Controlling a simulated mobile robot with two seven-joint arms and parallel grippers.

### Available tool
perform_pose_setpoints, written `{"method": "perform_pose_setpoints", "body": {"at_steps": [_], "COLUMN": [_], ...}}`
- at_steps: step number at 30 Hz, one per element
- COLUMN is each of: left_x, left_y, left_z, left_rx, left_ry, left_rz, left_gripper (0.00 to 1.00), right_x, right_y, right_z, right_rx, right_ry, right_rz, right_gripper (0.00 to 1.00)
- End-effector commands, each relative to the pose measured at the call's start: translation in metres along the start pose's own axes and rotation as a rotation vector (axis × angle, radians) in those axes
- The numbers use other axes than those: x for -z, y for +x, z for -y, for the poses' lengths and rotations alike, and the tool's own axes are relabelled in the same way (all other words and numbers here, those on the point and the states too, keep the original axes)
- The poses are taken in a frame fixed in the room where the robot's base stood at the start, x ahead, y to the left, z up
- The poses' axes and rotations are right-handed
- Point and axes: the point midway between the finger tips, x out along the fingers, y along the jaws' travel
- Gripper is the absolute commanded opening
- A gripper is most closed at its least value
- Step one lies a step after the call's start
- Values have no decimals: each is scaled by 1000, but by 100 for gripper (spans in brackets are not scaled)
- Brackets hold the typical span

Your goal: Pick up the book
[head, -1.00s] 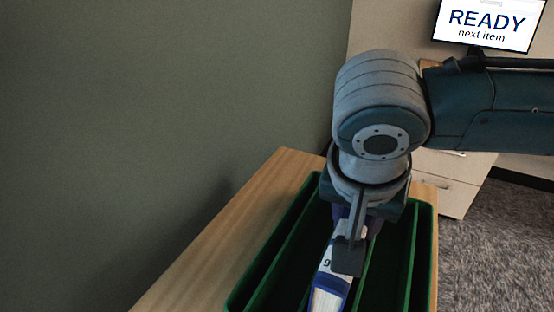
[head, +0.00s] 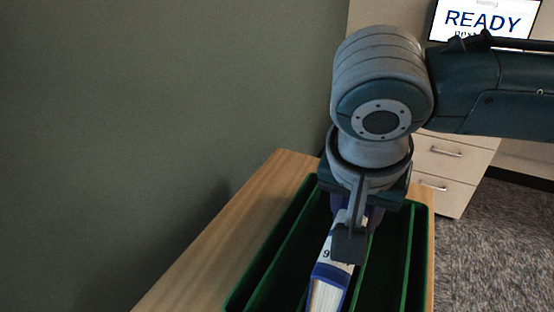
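The book (head: 325,295) is blue and white with a label on its spine. It stands in a slot of the green divided tray (head: 409,255), and its lower part is out of frame. My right gripper (head: 350,235) reaches down from above and is shut on the book. One dark finger lies against the book's right side; the other finger is mostly hidden behind the book and the hand. My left gripper is not in view.
The tray sits on a wooden table (head: 215,240) beside a plain green-grey wall. Thin green dividers run along both sides of the book. A drawer cabinet (head: 455,165) and a screen reading READY (head: 490,20) stand behind on the right.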

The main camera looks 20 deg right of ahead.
Motion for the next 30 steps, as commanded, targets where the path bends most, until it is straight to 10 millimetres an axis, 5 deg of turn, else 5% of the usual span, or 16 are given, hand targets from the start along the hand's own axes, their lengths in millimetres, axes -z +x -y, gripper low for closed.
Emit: {"method": "perform_pose_setpoints", "body": {"at_steps": [18, 30], "left_x": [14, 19], "left_y": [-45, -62], "left_z": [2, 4], "left_rx": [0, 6], "left_ry": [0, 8], "left_rz": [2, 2], "left_gripper": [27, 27], "right_x": [60, 70], "right_y": [-142, -168], "right_z": [1, 0], "right_rx": [5, 3], "right_ry": [2, 3], "right_rz": [-5, -2], "right_gripper": [0, 0]}}
